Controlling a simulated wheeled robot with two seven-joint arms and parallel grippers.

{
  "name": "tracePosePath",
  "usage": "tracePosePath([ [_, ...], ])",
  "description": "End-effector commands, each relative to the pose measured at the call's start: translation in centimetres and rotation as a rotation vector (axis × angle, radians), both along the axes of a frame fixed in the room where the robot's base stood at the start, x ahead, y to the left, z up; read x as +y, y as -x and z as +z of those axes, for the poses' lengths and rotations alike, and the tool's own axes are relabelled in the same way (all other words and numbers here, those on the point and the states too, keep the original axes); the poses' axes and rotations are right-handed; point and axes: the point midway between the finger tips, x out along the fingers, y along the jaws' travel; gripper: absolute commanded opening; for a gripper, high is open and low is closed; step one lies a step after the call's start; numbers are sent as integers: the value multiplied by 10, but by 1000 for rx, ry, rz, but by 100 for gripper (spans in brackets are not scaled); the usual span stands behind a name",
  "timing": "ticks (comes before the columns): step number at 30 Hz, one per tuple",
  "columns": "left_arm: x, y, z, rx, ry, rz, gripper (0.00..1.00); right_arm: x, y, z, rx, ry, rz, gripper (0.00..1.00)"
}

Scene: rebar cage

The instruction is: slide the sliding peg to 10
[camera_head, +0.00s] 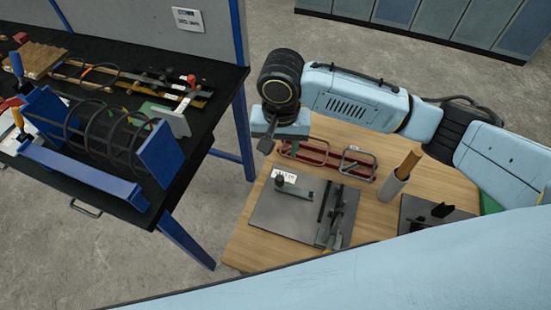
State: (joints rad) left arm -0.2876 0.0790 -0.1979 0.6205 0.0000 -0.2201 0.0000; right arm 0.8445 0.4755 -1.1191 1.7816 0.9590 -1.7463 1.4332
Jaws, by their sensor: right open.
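A dark grey plate (290,222) lies on the wooden table. A small dark upright peg (280,181) stands near its far left corner, beside a white label (287,176) with dark marks too small to read surely. I take this to be the sliding peg, but cannot tell its setting. Dark rails and grey blocks (338,215) stand on the plate's right side. My right gripper (281,144) hangs pointing down beyond the plate's far edge, above and apart from the peg. Its jaws are open, with nothing seen between them. My left gripper is not in view.
A red metal frame (327,158) lies behind the plate. A grey holder with a brown wooden handle (409,162) stands to the right, near another dark plate (425,212). On the left, a black workbench (190,145) carries a blue-ended rebar cage (100,135). Floor separates both tables.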

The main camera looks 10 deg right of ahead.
Motion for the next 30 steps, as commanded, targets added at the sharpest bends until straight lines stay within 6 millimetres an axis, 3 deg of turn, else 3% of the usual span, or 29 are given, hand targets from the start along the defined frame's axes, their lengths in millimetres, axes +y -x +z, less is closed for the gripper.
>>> tracePosePath([
  [1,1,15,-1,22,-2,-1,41,-1,1,-9,4,3,-1,45],
  [3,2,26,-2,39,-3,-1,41,-1,1,-21,4,4,-2,45],
  [7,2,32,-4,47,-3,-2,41,-1,1,-49,3,5,-1,45],
  [11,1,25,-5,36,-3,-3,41,-1,1,-77,2,3,-1,45],
  [16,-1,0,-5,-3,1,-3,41,0,0,-105,0,3,0,45],
  [22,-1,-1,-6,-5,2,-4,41,-1,0,-122,0,2,0,45],
  [30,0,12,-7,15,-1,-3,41,-1,0,-124,-1,1,0,45],
])
